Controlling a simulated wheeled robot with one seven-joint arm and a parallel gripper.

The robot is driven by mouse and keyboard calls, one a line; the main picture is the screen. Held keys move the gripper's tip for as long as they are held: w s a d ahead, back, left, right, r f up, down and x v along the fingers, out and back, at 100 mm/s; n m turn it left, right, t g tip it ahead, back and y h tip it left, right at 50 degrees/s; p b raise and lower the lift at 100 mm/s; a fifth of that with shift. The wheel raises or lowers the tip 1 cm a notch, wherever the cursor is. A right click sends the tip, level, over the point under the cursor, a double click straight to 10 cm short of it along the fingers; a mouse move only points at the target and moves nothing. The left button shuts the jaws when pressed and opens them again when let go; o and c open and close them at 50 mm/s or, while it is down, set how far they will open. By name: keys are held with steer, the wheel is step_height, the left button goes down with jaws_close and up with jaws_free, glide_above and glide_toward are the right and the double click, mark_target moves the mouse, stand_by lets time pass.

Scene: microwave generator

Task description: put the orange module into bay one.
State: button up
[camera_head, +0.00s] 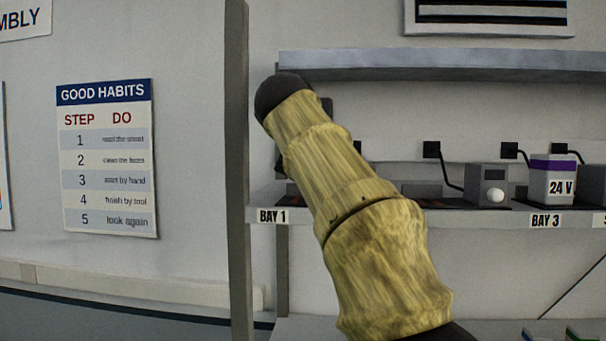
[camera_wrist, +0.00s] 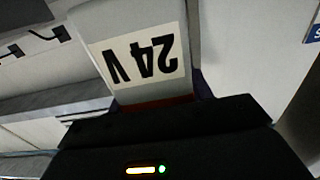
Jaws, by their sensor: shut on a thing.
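A pale module (camera_wrist: 110,32) with an upside-down 24 V label fills the top middle of the wrist view. A dull reddish-orange band shows at its lower edge, against my dark gripper (camera_wrist: 165,118). My gripper is shut on this module; the fingertips are not clearly visible. In the head view my arm hides the gripper and the held module. The BAY 1 label (camera_head: 272,216) is on the shelf's front edge at the left. My arm covers much of the bay above and right of it, so its inside is mostly hidden.
A purple-topped 24 V module (camera_head: 553,184) stands above the BAY 3 label. A grey box (camera_head: 487,184) with a white knob stands left of it. A grey post (camera_head: 237,160) rises beside bay one, and an upper shelf (camera_head: 440,66) runs overhead. Black connectors line the back wall.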

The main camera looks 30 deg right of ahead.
steer(key=shift+s+f+b, duration=0.1)
steer(key=shift+f+b, duration=0.2)
steer(key=shift+f, duration=1.4)
steer(key=shift+f, duration=1.9)
steer(key=shift+b, duration=0.3)
steer(key=o, duration=1.1)
steer(key=shift+f, duration=0.1)
steer(key=shift+o, duration=0.2)
